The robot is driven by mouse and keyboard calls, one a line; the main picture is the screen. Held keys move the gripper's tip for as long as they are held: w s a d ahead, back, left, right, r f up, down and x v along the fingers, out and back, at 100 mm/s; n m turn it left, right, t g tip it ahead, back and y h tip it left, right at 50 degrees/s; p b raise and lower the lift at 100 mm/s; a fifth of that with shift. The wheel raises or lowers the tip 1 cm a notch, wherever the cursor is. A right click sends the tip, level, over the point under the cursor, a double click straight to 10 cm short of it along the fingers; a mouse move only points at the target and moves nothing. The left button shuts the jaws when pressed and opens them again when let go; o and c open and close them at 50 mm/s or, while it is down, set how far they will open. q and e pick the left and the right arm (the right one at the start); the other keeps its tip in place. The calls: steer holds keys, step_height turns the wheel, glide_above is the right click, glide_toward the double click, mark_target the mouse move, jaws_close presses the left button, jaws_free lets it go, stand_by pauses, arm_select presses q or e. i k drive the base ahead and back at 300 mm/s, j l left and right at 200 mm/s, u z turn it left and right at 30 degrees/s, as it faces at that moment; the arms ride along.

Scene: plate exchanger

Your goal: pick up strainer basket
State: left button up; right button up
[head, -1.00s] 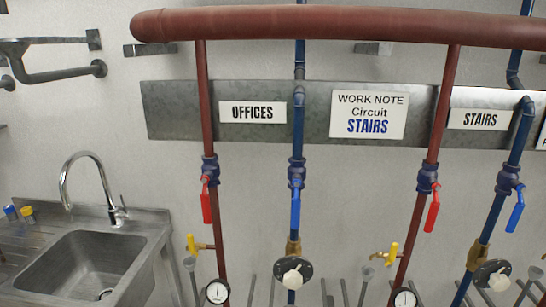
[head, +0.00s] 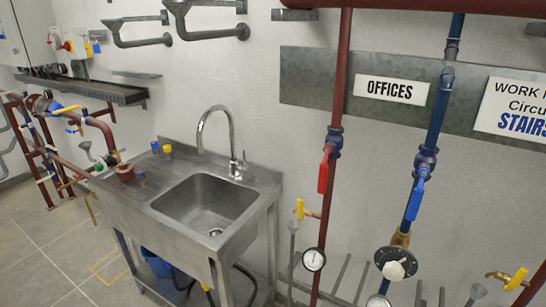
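I cannot make out a strainer basket for certain in the head view. Small items stand on the left drainboard of the steel sink (head: 262,185): a reddish-brown ring-like piece (head: 125,173), a small dark purplish piece (head: 140,177), a blue-capped container (head: 155,147) and a yellow-capped container (head: 167,151). They are too small to tell whether one is the basket. The sink bowl (head: 205,205) looks empty, with its drain at the bottom. Neither of my grippers is in view.
A tap (head: 215,130) arches over the bowl. Red and blue pipes with valves and gauges, including a red-handled valve (head: 325,168), run along the wall at the right. More pipework (head: 50,135) stands at the far left. Tiled floor (head: 50,235) is open at the lower left.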

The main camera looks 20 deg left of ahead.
mark_target(141, 175)
steer(key=u, duration=1.25)
